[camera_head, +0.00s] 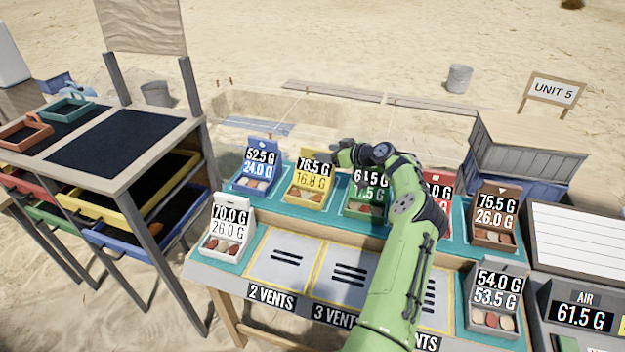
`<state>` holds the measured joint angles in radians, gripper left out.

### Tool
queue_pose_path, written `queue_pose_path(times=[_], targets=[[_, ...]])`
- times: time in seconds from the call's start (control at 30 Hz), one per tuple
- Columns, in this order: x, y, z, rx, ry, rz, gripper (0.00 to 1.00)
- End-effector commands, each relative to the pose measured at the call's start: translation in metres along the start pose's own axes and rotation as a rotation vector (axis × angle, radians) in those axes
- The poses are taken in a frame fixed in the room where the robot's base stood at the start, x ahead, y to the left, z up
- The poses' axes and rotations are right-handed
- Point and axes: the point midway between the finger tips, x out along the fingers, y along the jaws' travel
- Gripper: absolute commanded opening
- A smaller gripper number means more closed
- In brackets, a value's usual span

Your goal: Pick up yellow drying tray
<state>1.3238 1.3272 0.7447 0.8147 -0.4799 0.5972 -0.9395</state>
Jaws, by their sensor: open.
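A small yellow tray (306,183) stands in the back row of the table, with a label reading 76.5 G and 16.8 G and several reddish and pale pieces in its front. My gripper (336,153) is at the upper right of this tray in the picture, seen from behind my green arm. It is open, with nothing seen in it; its fingertips are small and dark, and I cannot tell whether they touch the tray. A larger yellow drawer-like tray (125,212) sits in the wooden rack at left, away from my gripper.
Blue (255,172), green (364,193), red and brown (493,218) labelled trays share the back row. A white tray (228,232) stands front left, a grey one (491,297) front right. Vent panels (285,262) lie bare between them. My arm hides part of the table.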

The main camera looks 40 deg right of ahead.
Motion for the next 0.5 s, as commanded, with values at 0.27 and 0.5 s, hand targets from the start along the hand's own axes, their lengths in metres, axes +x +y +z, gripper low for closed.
queue_pose_path(times=[0.27, 0.5], targets=[[-0.0003, 0.0004, -0.0005, -0.001, 0.000, 0.001, 0.46], [-0.0003, 0.0003, -0.0004, -0.001, 0.000, 0.000, 0.09]])
